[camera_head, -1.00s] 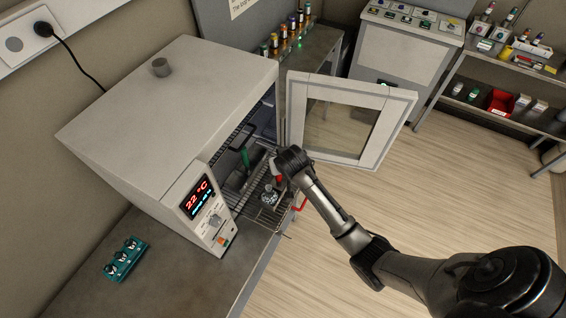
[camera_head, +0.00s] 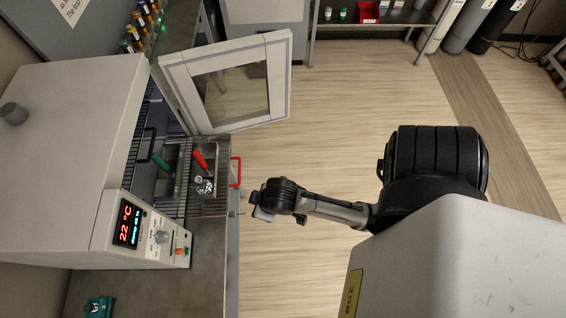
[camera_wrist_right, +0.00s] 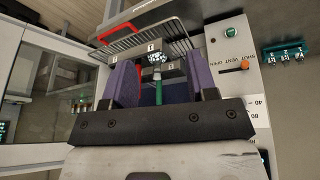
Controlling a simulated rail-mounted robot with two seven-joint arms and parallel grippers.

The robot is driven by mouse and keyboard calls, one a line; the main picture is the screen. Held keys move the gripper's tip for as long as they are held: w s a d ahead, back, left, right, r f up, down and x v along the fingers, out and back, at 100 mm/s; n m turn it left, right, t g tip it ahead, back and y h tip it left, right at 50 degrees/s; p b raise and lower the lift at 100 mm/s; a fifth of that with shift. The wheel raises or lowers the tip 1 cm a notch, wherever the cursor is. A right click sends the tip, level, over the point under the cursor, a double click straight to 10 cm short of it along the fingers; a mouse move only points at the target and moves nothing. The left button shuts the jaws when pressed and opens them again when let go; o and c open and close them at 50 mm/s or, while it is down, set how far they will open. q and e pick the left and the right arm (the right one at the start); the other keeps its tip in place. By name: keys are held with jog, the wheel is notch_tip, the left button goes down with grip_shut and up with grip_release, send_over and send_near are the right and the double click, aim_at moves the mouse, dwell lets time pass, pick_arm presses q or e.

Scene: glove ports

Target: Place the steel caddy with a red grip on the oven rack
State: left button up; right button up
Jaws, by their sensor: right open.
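The steel caddy with a red grip (camera_head: 200,160) stands on the wire oven rack (camera_head: 208,206), in its part outside the oven chamber. Clear glassware shows at its near end. A second steel caddy with a green grip (camera_head: 160,163) stands farther left, deeper in the oven. My right gripper (camera_head: 258,213) is off the rack's right edge, apart from the red-gripped caddy and holding nothing. In the right wrist view its two purple fingers (camera_wrist_right: 165,82) are spread, with the glassware and green grip visible beyond them. My left gripper is not in view.
The oven (camera_head: 70,150) has its door (camera_head: 230,80) swung open at the back. A red handle (camera_head: 236,172) sticks out at the rack's front. A teal holder (camera_head: 98,307) lies on the bench. Open floor is to the right.

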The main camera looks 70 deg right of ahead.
jog(key=s+a+r+n, duration=0.1)
jog(key=s+a, duration=0.1)
jog(key=s, duration=0.5)
jog(key=shift+a+r+g+y, duration=0.2)
jog(key=shift+r+g+y, duration=0.1)
jog(key=shift+r+y, duration=0.1)
jog(key=shift+s, duration=0.1)
jog(key=shift+c, duration=0.4)
